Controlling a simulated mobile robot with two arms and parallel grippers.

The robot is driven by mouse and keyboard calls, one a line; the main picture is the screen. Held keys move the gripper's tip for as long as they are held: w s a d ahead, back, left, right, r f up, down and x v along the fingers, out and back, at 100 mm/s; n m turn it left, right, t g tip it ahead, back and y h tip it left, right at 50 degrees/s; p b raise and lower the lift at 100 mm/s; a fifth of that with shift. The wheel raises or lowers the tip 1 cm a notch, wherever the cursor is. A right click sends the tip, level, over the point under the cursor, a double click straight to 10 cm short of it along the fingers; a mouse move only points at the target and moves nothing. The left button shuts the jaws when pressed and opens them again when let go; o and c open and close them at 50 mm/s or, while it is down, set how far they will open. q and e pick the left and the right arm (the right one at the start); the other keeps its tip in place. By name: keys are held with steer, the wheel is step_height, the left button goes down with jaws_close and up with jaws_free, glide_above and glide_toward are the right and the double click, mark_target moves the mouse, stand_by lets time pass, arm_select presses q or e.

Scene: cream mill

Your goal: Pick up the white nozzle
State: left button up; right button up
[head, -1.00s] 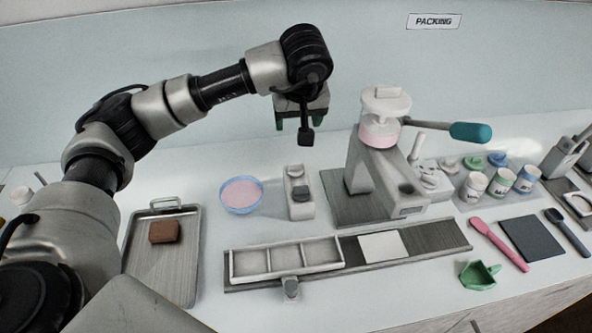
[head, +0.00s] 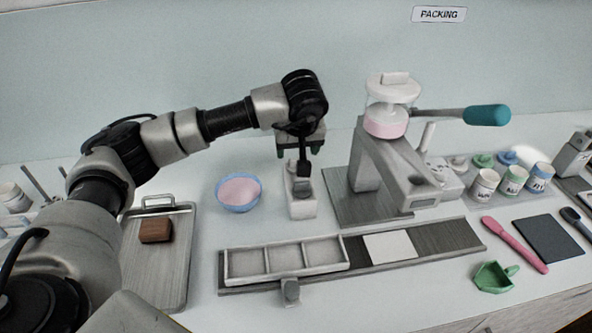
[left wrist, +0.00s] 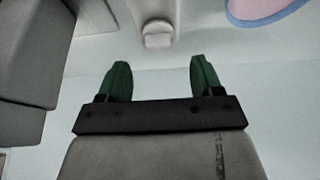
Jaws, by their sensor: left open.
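In the head view a small whitish disc-like piece (head: 459,163), which looks like the white nozzle, lies on the counter right of the grey mill, beside a green one (head: 483,160) and a blue one (head: 507,157). It is too small to make out in detail. My left gripper (head: 300,152) hangs well to its left, behind and above a small grey-white device (head: 301,205). Its green fingers are apart and empty, as the left wrist view (left wrist: 160,78) also shows. The nozzle cannot be made out in the wrist view. My right gripper is out of view.
The grey mill (head: 372,160) with its teal-tipped lever (head: 487,115) stands between my left gripper and the nozzle. A blue-rimmed bowl (head: 239,208) is left of the device. Labelled jars (head: 512,180) stand in front of the nozzles. A sectioned tray (head: 285,278) lies in front.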

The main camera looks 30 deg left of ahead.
arm_select(q)
steer(key=p+x, duration=0.1)
steer(key=x, duration=0.4)
steer(key=shift+w+p, duration=0.1)
steer(key=shift+p, duration=0.25)
steer(key=shift+w+f, duration=0.1)
steer(key=shift+f, duration=0.05)
steer(key=c, duration=1)
step_height(320, 180, up, 10)
steer(key=b, duration=0.2)
